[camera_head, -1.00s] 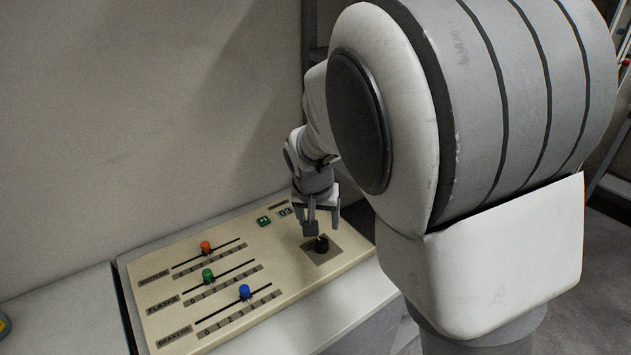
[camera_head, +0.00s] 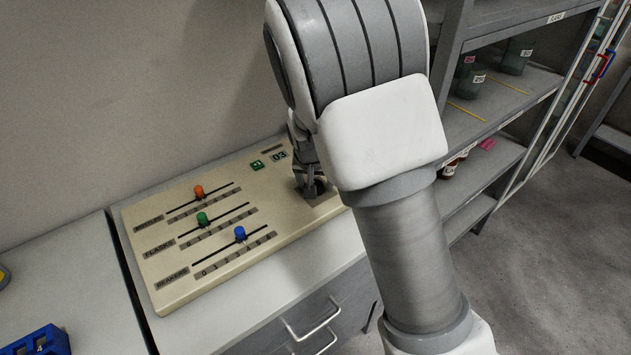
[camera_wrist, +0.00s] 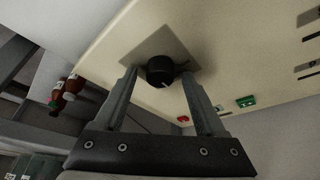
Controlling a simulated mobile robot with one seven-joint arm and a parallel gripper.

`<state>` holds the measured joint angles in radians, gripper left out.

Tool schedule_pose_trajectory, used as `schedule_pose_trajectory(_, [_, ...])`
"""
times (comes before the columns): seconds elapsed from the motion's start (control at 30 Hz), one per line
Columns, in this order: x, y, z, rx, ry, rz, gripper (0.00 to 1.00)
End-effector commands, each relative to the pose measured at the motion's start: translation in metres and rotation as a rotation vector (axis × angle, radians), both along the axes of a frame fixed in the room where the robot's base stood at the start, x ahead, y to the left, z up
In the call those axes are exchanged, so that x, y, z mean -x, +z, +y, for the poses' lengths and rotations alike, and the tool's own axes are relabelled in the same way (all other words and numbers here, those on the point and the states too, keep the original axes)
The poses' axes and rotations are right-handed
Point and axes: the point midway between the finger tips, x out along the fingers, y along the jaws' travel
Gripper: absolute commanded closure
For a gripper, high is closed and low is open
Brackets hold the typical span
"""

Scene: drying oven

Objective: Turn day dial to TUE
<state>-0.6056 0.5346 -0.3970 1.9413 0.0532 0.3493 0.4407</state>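A black round dial (camera_head: 319,187) sits on a square grey plate at the right end of a cream control panel (camera_head: 165,280). In the wrist view the dial (camera_wrist: 160,70) carries a short pale mark on its edge. I can read no day names around it. My gripper (camera_wrist: 158,76) is open, with one finger on each side of the dial and visible gaps between. In the head view my gripper (camera_head: 307,186) is down at the dial, and my arm hides part of the plate.
A shelf (camera_head: 490,105) with bottles stands right. A blue rack (camera_head: 40,341) sits lower left.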

Motion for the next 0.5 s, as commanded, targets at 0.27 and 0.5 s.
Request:
schedule_pose_trajectory(0.27, [0.0001, 0.0003, 0.0000, 0.000, 0.000, 0.000, 0.76])
schedule_pose_trajectory(0.5, [0.0002, 0.0004, 0.0000, 0.000, 0.000, 0.000, 1.00])
